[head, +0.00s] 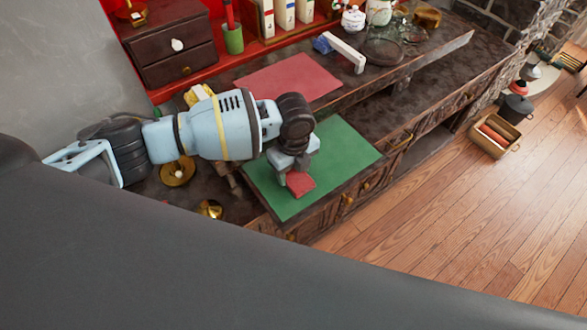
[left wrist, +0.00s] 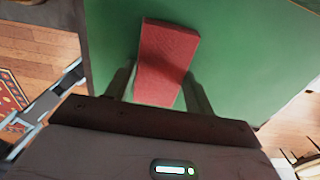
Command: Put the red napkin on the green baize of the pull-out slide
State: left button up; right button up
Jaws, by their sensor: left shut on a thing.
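The red napkin (head: 300,183) is a small folded piece at the tip of my left gripper (head: 293,172). In the left wrist view the napkin (left wrist: 166,62) lies between the two fingers of my left gripper (left wrist: 157,88), which is shut on it. The green baize (head: 337,160) of the pull-out slide lies under the gripper and napkin in the head view. It fills most of the left wrist view (left wrist: 255,60) behind the napkin. I cannot tell whether the napkin touches the baize.
A flat red mat (head: 290,80) lies on the dark dresser top behind the slide. Brass pieces (head: 209,209) stand left of the slide. A white and blue object (head: 342,50) and glassware (head: 385,48) stand further back. The baize right of the gripper is bare.

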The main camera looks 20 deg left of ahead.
aim_at(294, 175)
pick_arm(q)
jog(key=shift+f, duration=0.1)
jog(key=o, duration=0.5)
jog(key=shift+f, duration=0.15)
jog(key=o, duration=0.5)
jog(key=shift+c, duration=0.2)
notch_tip(294, 175, up, 12)
jog(key=p, duration=0.1)
jog(key=shift+r, duration=0.25)
